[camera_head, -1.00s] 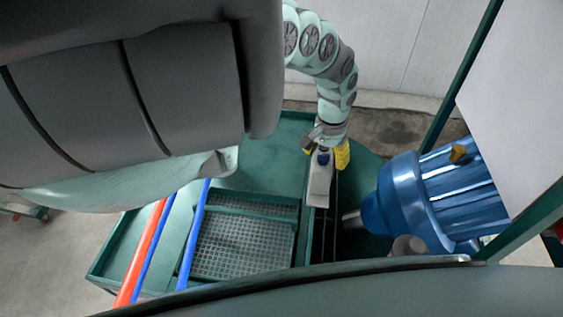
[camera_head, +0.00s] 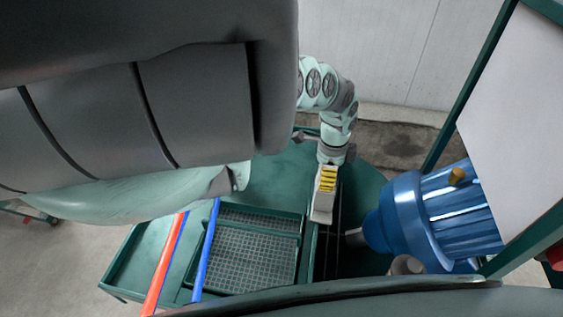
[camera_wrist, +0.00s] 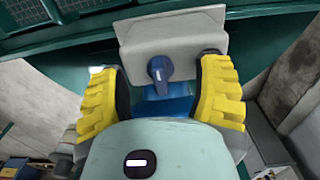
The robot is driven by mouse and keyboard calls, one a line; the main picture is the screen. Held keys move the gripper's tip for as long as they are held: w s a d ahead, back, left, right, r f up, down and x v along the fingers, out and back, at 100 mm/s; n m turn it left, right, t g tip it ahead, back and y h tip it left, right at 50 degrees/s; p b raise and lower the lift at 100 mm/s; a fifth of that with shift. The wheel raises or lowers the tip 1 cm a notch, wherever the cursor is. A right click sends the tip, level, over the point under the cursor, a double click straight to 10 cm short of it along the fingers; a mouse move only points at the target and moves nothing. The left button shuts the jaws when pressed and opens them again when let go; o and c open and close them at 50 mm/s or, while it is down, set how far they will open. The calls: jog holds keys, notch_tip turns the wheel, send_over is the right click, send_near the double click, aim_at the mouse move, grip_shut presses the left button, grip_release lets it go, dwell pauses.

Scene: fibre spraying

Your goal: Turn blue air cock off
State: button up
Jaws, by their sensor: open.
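The blue air cock (camera_wrist: 158,70) is a small dark blue lever on a light grey plate (camera_wrist: 185,35) in the wrist view. Its lever points down in the picture. My gripper (camera_wrist: 160,80) is open, with one yellow ribbed finger on each side of the cock and a clear gap to it on both sides. Whether the fingertips reach as far as the lever is hard to tell. A second dark knob at the plate's right is partly hidden by the right finger. In the head view my gripper (camera_head: 327,179) is over the grey plate (camera_head: 321,209); the cock is hidden there.
A large blue cylindrical machine (camera_head: 420,215) stands close to the right of my gripper. A green cart holds a grid tray (camera_head: 250,255) at left, with a red hose (camera_head: 165,262) and a blue hose (camera_head: 207,250) beside it. A green frame post (camera_head: 470,90) rises at right.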

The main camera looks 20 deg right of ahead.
jog(key=shift+r, duration=0.5)
notch_tip(320, 180, up, 15)
jog(key=p, duration=0.6)
jog(key=w+d+r+n+t+h+p, duration=0.1)
jog(key=w+d+r+n+h, duration=0.1)
jog(key=w+d+r+h, duration=0.2)
jog(key=w+d+r+n+t+h+p, duration=0.1)
jog(key=w+d+r+n+h+p, duration=0.1)
jog(key=d+r, duration=0.4)
jog(key=shift+w+d+n+t+h, duration=0.3)
jog(key=shift+w+d+n+h, duration=0.9)
jog(key=shift+d, duration=1.55)
jog(key=shift+s+m, duration=0.15)
jog(key=shift+m, duration=0.25)
